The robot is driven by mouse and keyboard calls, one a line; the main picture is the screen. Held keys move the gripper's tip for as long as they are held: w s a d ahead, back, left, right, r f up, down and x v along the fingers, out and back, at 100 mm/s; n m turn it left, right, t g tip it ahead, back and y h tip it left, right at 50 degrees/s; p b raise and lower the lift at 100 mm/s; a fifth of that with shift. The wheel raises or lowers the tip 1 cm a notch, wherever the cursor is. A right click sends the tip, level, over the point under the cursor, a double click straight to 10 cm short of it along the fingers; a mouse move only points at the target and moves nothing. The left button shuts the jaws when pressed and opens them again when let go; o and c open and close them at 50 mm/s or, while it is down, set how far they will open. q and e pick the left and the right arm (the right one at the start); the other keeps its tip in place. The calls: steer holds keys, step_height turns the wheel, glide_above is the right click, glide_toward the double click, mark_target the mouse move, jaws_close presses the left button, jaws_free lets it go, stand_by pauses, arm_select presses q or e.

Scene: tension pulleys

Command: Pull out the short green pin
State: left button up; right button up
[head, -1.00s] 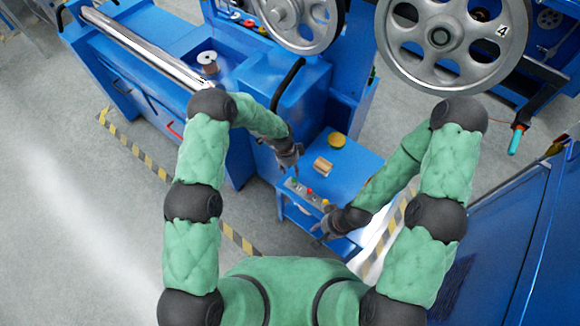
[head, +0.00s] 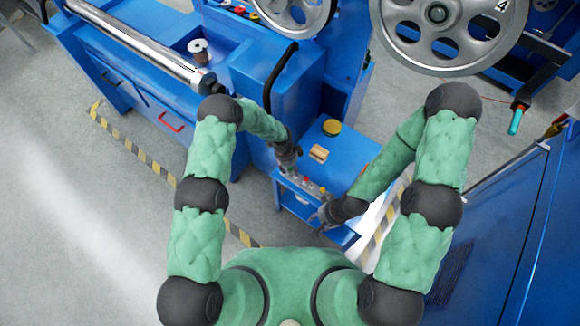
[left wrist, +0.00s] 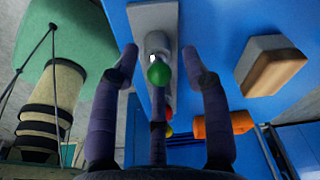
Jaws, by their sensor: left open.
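The green pin's round head (left wrist: 159,74) stands on a grey strip (left wrist: 152,17) in the left wrist view, between the spread fingers of my left gripper (head: 288,164). That gripper is open, and I cannot tell whether any finger touches the pin. Red (left wrist: 168,113) and yellow (left wrist: 168,131) heads show behind a finger. In the head view the strip lies on the blue stand, with a red head (head: 306,181) showing; the green one is hidden by my left gripper. My right gripper (head: 325,217) hangs at the stand's near right side, its fingers too small to judge.
A tan block (head: 319,153) and a yellow-topped round part (head: 331,127) sit on the blue stand (head: 345,160). An orange rounded thing (left wrist: 225,124) shows in the left wrist view. Large grey pulleys (head: 437,14) hang above. A blue cabinet (head: 500,225) stands at the right.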

mark_target(291, 168)
arm_select(q)
jaws_close()
steer(key=shift+r+p, duration=0.85)
steer(key=shift+r, duration=1.1)
stand_by(0.7)
steer(key=shift+r, duration=0.35)
steer(key=shift+r, duration=0.1)
steer(key=shift+r+p, duration=1.15)
steer(key=shift+r, duration=0.8)
